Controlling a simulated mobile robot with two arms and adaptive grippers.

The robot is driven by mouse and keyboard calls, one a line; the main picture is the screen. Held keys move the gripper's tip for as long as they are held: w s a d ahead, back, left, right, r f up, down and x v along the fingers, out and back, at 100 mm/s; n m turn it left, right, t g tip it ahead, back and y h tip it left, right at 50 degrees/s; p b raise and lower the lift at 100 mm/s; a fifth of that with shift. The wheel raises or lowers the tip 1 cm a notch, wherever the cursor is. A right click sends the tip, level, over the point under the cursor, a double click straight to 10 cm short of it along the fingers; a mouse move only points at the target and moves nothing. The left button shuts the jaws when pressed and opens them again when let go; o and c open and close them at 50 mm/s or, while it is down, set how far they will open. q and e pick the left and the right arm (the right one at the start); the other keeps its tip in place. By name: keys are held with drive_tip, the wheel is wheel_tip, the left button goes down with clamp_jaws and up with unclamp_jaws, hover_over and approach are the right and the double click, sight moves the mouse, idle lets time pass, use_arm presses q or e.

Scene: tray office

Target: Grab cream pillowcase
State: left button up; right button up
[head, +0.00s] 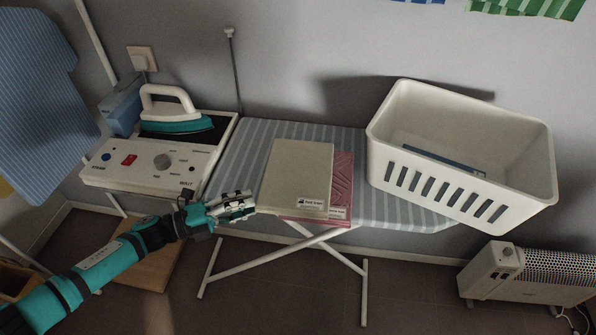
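The cream pillowcase (298,172) lies folded flat on the striped ironing board, with a small label at its lower right corner. It rests partly over a pink folded piece (341,180), which shows along its right and lower edges. My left gripper (248,204) is just left of the pillowcase's lower left edge, with its fingers pointing right toward it. No cloth shows between its fingers, and their gap is too small to judge. Only pale tips of what appears to be my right gripper (578,318) show at the bottom right corner.
A white slotted basket (455,180) stands on the board's (240,155) right end, with something blue inside. A teal and white iron (172,112) sits on a control station (150,168) at the left. A white heater (530,272) stands on the floor at right.

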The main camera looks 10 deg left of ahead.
sight(262, 202)
use_arm(q)
drive_tip(key=x, duration=0.1)
drive_tip(key=p+x, duration=0.1)
drive_tip(key=x, duration=0.2)
drive_tip(key=shift+s+d+r, duration=0.1)
drive_tip(key=shift+s+r, duration=0.1)
drive_tip(key=shift+r, duration=0.05)
drive_tip(key=shift+w+d+f, duration=0.1)
drive_tip(key=shift+d+f, duration=0.05)
drive_tip(key=shift+d, duration=0.05)
drive_tip(key=shift+a, duration=0.1)
drive_tip(key=shift+c, duration=0.4)
clamp_jaws()
